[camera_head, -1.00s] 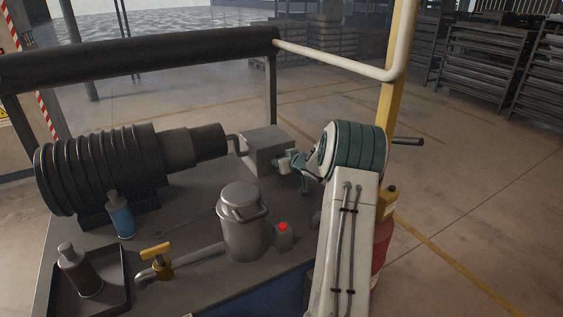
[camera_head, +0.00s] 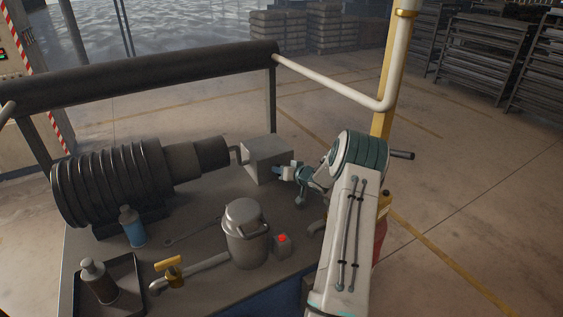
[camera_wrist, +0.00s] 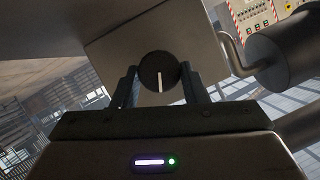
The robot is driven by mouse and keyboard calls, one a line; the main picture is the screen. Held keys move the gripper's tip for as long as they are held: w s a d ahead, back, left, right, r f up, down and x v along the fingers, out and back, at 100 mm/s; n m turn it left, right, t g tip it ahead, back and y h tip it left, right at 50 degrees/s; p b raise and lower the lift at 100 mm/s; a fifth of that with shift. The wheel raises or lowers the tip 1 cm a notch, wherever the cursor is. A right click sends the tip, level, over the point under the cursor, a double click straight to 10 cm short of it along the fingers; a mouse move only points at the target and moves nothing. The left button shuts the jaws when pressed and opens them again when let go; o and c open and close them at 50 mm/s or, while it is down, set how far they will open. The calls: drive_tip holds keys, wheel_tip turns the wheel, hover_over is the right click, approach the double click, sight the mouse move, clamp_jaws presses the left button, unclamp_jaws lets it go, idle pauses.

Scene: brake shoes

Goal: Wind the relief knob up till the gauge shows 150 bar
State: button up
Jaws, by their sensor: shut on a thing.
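The relief knob (camera_wrist: 158,72) is a dark round knob with a white line on its face, standing out from the grey metal block (camera_wrist: 120,50) in the wrist view. The line is close to upright, with a slight tilt. My gripper (camera_wrist: 159,84) has one finger on each side of the knob and is shut on it. In the head view, the block (camera_head: 268,155) stands at the back right of the bench, and my gripper (camera_head: 279,171) reaches its right side. The knob is hidden there. I cannot make out a gauge or its reading in either view.
A ribbed dark motor (camera_head: 110,182) joins the block by a pipe. A padded rail (camera_head: 150,78) runs behind.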

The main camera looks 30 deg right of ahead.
drive_tip(key=shift+d+m+t+y+p, duration=0.15)
drive_tip(key=shift+m+t+y+p, duration=0.15)
drive_tip(key=shift+m+y+p, duration=1)
drive_tip(key=shift+h+p, duration=0.3)
drive_tip(key=shift+h, duration=0.2)
drive_tip(key=o, duration=1)
drive_tip(key=shift+w, duration=0.1)
drive_tip(key=shift+c, duration=0.2)
